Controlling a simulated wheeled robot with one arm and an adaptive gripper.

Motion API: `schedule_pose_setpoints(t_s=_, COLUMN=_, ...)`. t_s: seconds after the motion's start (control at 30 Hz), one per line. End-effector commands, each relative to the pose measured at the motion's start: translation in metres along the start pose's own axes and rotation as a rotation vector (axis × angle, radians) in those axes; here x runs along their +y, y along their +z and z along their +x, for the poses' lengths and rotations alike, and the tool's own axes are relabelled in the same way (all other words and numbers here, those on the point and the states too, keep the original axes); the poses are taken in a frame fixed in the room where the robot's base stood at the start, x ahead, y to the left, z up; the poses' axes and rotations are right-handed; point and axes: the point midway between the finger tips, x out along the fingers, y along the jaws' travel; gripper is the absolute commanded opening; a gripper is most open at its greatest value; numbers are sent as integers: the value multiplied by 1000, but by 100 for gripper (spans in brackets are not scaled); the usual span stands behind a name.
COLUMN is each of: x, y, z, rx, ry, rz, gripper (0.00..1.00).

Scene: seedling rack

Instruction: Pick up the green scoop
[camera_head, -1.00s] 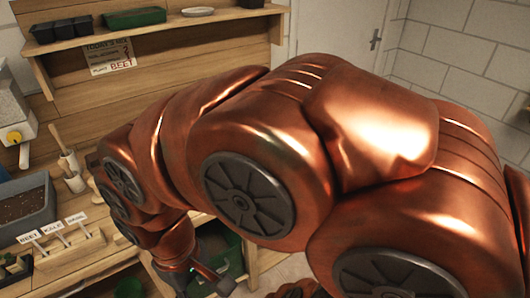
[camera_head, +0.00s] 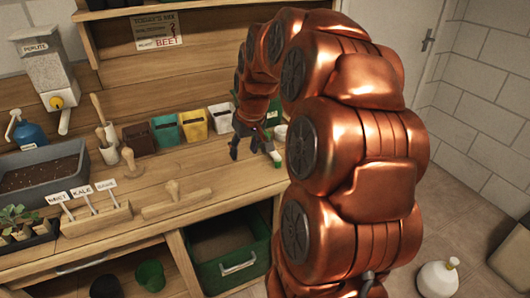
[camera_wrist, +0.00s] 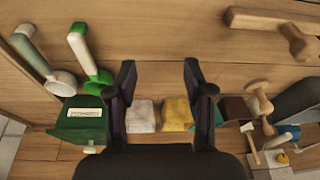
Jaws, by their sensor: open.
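In the wrist view, a scoop with a bright green and white handle (camera_wrist: 83,52) lies on the bench, left of my gripper (camera_wrist: 160,75). A second scoop with a pale and dull green handle (camera_wrist: 30,52) lies further left. My gripper is open, with bare wood between its fingers, and holds nothing. In the head view, my gripper (camera_head: 250,150) is low over the back right of the bench. A small green and white piece (camera_head: 275,162) shows beside it; my arm hides much there.
White (camera_head: 220,117), yellow (camera_head: 193,125), green (camera_head: 165,131) and brown (camera_head: 138,138) pots line the bench back. A green box with a white label (camera_wrist: 85,125) stands beyond the scoops. A wooden tool (camera_head: 176,198) lies on the bench. A label rack (camera_head: 97,220) stands left.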

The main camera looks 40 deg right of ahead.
Motion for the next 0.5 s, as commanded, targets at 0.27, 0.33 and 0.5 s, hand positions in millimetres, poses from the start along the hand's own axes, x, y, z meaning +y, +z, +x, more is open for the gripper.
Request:
schedule_pose_setpoints(t_s=0.27, x=106, y=-32, z=28, rx=100, ry=64, rz=95, gripper=52)
schedule_pose_setpoints(t_s=0.33, x=118, y=-35, z=29, rx=110, ry=73, rz=104, gripper=52)
schedule_pose_setpoints(t_s=0.5, x=128, y=-38, z=39, rx=117, ry=79, rz=110, gripper=52)
